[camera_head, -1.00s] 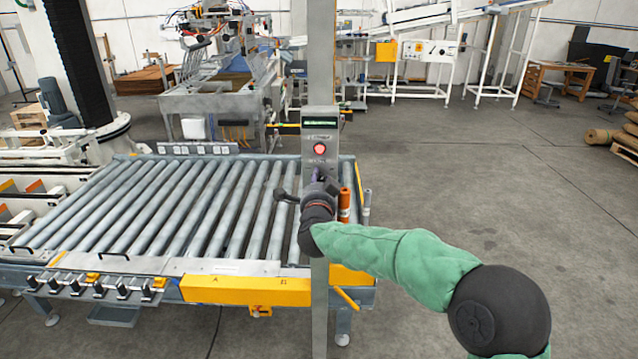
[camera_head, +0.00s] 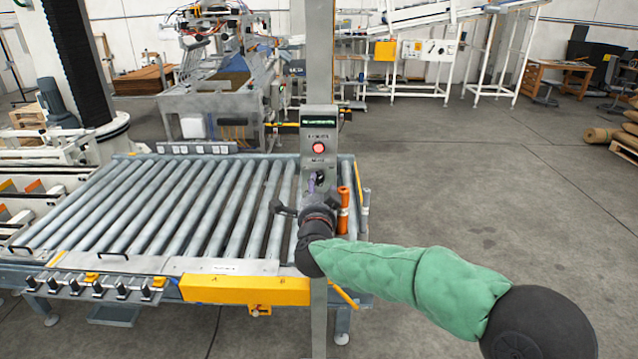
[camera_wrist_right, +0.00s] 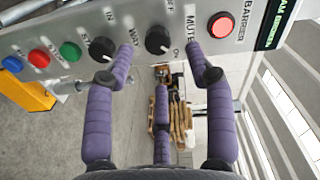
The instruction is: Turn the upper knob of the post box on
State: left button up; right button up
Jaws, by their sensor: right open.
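The post box (camera_head: 319,140) is a grey panel on a post, with a red lit button above a dark upper knob (camera_head: 320,177). In the right wrist view the panel lies sideways, and the upper knob (camera_wrist_right: 158,40) is black, between OFF and ON labels. A small pale mark shows on its lower right, on the ON side. My right gripper (camera_head: 315,192) is in front of the box. In the wrist view its purple fingers (camera_wrist_right: 161,58) are open, with tips on either side of the upper knob; contact cannot be told. My left gripper is out of view.
A second black knob (camera_wrist_right: 101,49) sits close beside the left fingertip, with green, red and blue buttons beyond. The red barrier button (camera_wrist_right: 221,25) is near the right fingertip. A roller conveyor (camera_head: 180,210) stands left of the post. Open floor (camera_head: 480,190) lies right.

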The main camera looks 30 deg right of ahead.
jog(key=v, duration=0.6)
jog(key=shift+s, duration=0.2)
